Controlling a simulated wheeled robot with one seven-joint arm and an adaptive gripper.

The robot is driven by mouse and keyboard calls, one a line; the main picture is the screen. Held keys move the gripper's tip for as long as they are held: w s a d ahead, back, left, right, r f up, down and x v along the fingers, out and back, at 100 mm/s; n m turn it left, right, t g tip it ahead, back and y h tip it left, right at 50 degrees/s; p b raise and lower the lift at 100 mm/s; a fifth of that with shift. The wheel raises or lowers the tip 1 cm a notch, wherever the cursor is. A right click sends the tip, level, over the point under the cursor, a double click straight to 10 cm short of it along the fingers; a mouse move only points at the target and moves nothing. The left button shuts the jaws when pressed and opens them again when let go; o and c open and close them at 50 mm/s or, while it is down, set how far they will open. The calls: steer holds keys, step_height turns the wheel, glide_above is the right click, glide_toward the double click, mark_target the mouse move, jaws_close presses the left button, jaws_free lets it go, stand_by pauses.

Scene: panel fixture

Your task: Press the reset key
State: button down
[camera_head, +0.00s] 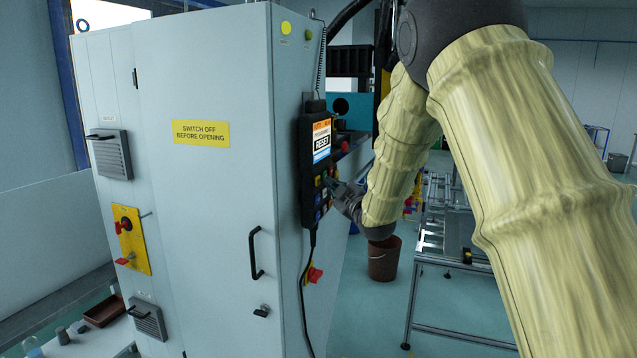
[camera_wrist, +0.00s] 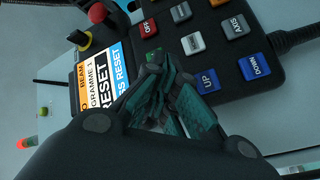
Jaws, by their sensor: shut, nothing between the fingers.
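A dark control pendant (camera_head: 309,170) hangs on the side of the grey cabinet. Its screen (camera_head: 321,141) shows the word RESET, and it also shows in the wrist view (camera_wrist: 103,85). The small labels on the green and white keys are unreadable, so I cannot tell which key is reset. My gripper (camera_wrist: 166,70) is shut and empty, its tips close over the keypad below the green key. Contact is unclear.
A red knob (camera_wrist: 97,13) stands at the pendant's end. A cable (camera_head: 306,275) hangs below it. The cabinet (camera_head: 215,215) has a black handle (camera_head: 255,253) and a red switch (camera_head: 314,274). A brown bin (camera_head: 384,260) and a metal frame table (camera_head: 450,225) stand to the right.

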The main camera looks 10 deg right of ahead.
steer(key=shift+w+a+b, duration=0.45)
steer(key=shift+a+b, duration=0.05)
steer(key=shift+a, duration=0.25)
stand_by(1.1)
steer(key=shift+s+d, duration=0.1)
steer(key=shift+d, duration=0.05)
steer(key=shift+s+d, duration=0.4)
steer(key=shift+d, duration=0.2)
steer(key=shift+b, duration=0.3)
steer(key=s+d, duration=0.1)
steer(key=d, duration=0.1)
steer(key=s+d, duration=0.1)
steer(key=d, duration=0.1)
steer(key=shift+s+b, duration=0.4)
stand_by(0.5)
